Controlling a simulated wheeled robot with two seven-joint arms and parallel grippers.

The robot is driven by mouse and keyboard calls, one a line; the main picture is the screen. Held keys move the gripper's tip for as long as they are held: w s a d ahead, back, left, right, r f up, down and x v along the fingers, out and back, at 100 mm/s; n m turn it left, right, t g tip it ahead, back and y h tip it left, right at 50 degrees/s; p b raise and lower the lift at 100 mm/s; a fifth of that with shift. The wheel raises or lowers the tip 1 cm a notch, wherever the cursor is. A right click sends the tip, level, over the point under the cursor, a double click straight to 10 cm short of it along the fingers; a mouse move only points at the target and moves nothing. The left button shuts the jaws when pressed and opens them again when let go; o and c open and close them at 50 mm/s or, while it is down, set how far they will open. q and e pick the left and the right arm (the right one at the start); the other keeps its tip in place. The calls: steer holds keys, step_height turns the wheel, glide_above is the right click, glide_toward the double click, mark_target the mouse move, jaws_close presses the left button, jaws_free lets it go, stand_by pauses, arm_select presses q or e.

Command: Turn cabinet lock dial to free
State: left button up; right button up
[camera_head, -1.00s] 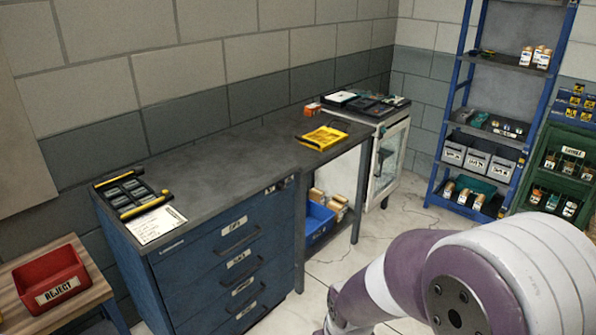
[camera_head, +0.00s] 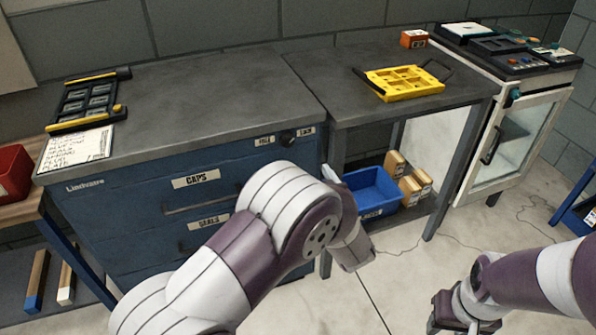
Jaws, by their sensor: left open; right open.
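The blue cabinet (camera_head: 140,192) stands at the left under a dark worktop. Its lock dial (camera_head: 288,139) is a small dark round knob at the top right of the front, between a label on its left (camera_head: 264,141) and a label on its right (camera_head: 306,131). The way its pointer faces is too small to tell. My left arm (camera_head: 290,205) reaches up in front of the drawers, its bend below the dial and apart from it. My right gripper (camera_head: 452,313) is open and empty low at the bottom right, far from the dial.
A black tray (camera_head: 88,101) and a written sheet (camera_head: 77,148) lie on the worktop's left. A yellow tray (camera_head: 405,82) lies on the adjoining bench, with a blue bin (camera_head: 372,190) below. A white glass-door cabinet (camera_head: 510,140) stands right.

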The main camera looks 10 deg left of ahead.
mark_target(289, 143)
arm_select(q)
steer(key=shift+n+y, duration=0.3)
steer(key=shift+y, duration=0.2)
steer(key=x, duration=0.4)
steer(key=b+x, duration=0.1)
steer(key=x, duration=0.3)
steer(key=a+x, duration=0.1)
steer(key=x, duration=0.3)
steer(key=shift+s+r, duration=0.1)
steer(key=shift+s, duration=0.1)
steer(key=c, duration=1)
